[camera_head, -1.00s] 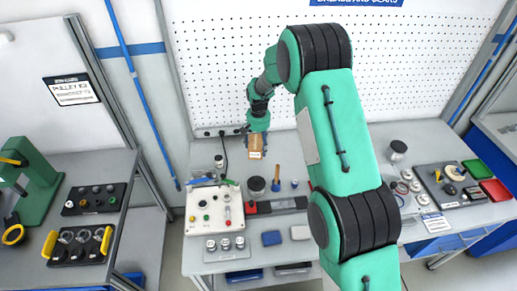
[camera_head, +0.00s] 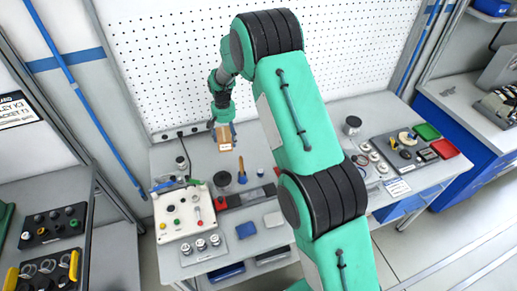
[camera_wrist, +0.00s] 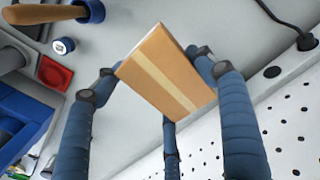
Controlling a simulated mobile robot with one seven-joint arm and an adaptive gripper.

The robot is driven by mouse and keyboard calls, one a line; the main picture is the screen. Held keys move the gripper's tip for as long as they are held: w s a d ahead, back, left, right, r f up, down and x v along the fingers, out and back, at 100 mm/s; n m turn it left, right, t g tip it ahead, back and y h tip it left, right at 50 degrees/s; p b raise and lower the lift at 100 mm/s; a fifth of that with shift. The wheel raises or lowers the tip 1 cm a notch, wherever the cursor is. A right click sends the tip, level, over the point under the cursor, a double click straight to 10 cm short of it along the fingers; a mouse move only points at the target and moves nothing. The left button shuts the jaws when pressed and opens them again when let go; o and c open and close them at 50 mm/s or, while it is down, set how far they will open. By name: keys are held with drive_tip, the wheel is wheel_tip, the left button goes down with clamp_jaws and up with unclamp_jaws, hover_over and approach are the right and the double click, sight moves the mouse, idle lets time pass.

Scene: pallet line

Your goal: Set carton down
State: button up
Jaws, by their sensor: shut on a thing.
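A small brown carton (camera_head: 224,138) with a pale label is held in my gripper (camera_head: 223,127), above the rear of the grey workbench (camera_head: 172,262). In the wrist view the carton (camera_wrist: 170,72) has a lighter tape strip and sits tilted between the blue fingers of my gripper (camera_wrist: 165,85). Fingers press on it from both sides, and a further finger shows below it. The head view does not clearly show whether the carton's underside touches the bench.
A white control box (camera_head: 186,214) with knobs stands at the bench's left. A dark jar (camera_head: 222,179) and a wooden-handled tool (camera_head: 241,170) stand in front of the carton. A white pegboard (camera_head: 180,60) rises behind. Red (camera_head: 445,149) and green (camera_head: 427,131) trays lie at right.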

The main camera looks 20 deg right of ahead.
drive_tip(key=shift+n, duration=0.8)
drive_tip(key=d+b, duration=0.1)
drive_tip(key=d, duration=0.9)
drive_tip(key=d+b, duration=0.1)
drive_tip(key=d, duration=0.9)
drive_tip(key=shift+s+r+b, duration=0.15)
drive_tip(key=shift+r+b, duration=0.05)
drive_tip(key=shift+b, duration=0.2)
drive_tip(key=shift+f, duration=3.2)
drive_tip(key=shift+f, duration=1.85)
drive_tip(key=shift+f+b, duration=0.1)
drive_tip(key=shift+b, duration=0.2)
drive_tip(key=o, duration=1.6)
drive_tip(key=shift+f, duration=0.1)
